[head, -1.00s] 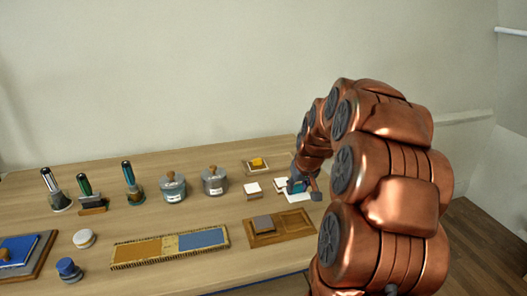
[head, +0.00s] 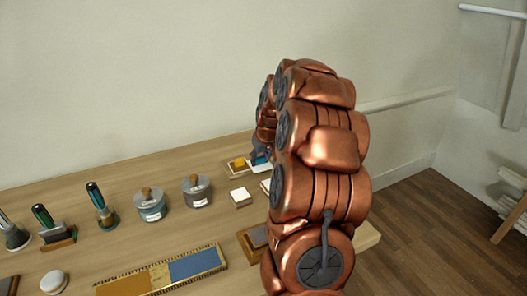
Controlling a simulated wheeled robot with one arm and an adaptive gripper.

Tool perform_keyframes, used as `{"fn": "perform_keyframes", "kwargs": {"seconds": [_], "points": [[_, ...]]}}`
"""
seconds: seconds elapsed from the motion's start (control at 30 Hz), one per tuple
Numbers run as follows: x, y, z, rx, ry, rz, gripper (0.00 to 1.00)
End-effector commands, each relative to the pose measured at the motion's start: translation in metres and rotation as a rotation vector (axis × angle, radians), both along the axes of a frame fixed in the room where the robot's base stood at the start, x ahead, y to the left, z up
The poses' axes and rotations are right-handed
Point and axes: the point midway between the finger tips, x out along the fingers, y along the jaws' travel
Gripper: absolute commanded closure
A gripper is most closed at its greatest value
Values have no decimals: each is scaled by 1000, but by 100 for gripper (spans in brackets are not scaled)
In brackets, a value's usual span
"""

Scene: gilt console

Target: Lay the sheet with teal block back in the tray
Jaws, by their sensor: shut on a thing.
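My gripper (head: 260,157) is at the far back of the table, partly hidden behind my copper arm. It is shut on the sheet with teal block (head: 262,168), whose white edge and a bit of blue-teal show below the fingers. Just left of it is a small wooden tray (head: 229,171) with a yellow block on white in it. The held sheet is beside or over the tray's right part; I cannot tell if it touches.
A white block (head: 240,197) and another pale piece (head: 265,187) lie nearer. A brown wooden tray (head: 246,246) is partly behind my arm. Two lidded jars (head: 150,208) (head: 197,193), handled tools (head: 98,206) and a gold-blue panel (head: 190,266) stand or lie to the left.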

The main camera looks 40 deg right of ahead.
Motion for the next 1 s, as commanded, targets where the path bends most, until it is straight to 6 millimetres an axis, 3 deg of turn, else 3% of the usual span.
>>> {"fn": "perform_keyframes", "kwargs": {"seconds": [0.6,1.0], "points": [[48,-63,-7,-1,2,-1,92],[58,-75,-10,1,3,0,92]]}}
